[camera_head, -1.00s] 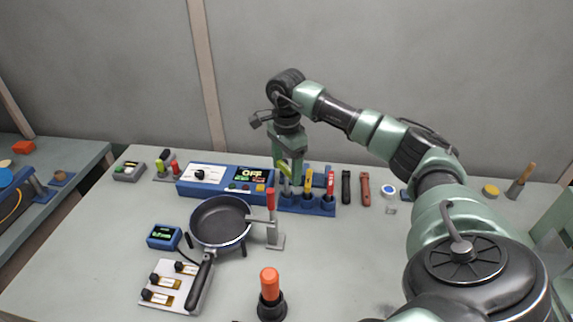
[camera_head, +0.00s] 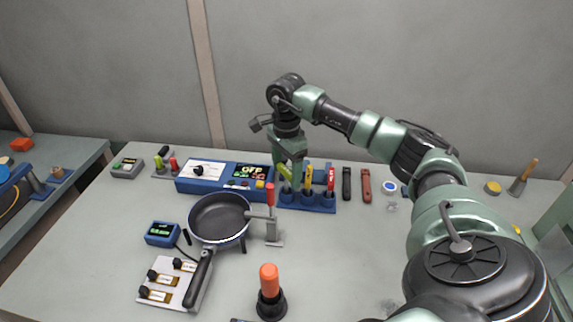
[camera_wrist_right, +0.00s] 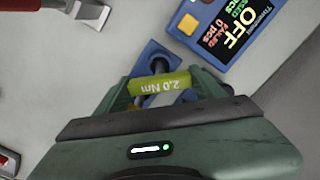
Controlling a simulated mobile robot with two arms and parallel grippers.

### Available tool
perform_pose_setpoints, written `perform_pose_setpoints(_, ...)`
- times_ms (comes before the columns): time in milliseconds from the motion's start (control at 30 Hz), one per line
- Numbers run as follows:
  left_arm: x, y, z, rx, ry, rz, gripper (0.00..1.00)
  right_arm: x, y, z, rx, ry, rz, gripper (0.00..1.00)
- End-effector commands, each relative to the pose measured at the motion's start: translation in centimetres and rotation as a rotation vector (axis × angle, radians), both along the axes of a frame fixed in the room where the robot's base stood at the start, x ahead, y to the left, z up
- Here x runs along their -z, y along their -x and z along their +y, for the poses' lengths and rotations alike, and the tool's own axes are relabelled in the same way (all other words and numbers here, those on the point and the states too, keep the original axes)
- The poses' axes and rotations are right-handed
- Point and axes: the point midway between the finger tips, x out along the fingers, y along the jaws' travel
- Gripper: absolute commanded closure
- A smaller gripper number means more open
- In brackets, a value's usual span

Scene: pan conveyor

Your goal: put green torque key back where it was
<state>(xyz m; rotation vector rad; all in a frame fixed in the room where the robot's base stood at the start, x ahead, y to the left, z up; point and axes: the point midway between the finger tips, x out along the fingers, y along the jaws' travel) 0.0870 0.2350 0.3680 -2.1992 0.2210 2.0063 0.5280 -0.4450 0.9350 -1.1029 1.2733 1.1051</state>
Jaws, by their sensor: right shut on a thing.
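The green torque key (camera_head: 285,171) is in my right gripper (camera_head: 289,163), at the left end of a blue holder (camera_head: 307,206). In the right wrist view the key (camera_wrist_right: 160,83) reads "2.0 Nm" and lies between the fingers of the gripper (camera_wrist_right: 157,92), which is shut on it. Part of the holder (camera_wrist_right: 150,52) shows beyond it. A yellow-orange key (camera_head: 308,175) and a red key (camera_head: 331,178) stand upright in the holder, to the right of the green one. Whether the green key's lower end is inside its slot is hard to tell. My left gripper is not in view.
A blue control box (camera_head: 222,178) reading OFF stands just left of the holder. A pan (camera_head: 219,217) and a red-handled clamp (camera_head: 271,220) are in front. The front right of the table is fairly clear.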

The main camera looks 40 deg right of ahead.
Motion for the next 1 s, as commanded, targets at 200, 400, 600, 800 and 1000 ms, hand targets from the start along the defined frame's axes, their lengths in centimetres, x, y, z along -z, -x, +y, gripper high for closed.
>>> perform_pose_setpoints(200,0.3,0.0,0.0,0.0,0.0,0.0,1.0,0.5,0.0,0.0,0.0,0.0,-0.001,0.28)
perform_pose_setpoints(400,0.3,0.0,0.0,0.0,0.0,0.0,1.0,0.5,0.0,0.0,0.0,0.0,0.0,0.06)
perform_pose_setpoints(600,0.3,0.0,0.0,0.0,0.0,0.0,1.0,0.4,0.0,0.0,0.0,0.0,0.001,0.06)
perform_pose_setpoints(800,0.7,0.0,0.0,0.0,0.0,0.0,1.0,-1.6,-0.1,0.0,0.0,0.001,-0.004,0.06)
perform_pose_setpoints(1000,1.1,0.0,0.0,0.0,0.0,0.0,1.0,-5.1,-0.1,0.0,0.0,0.0,-0.004,0.06)
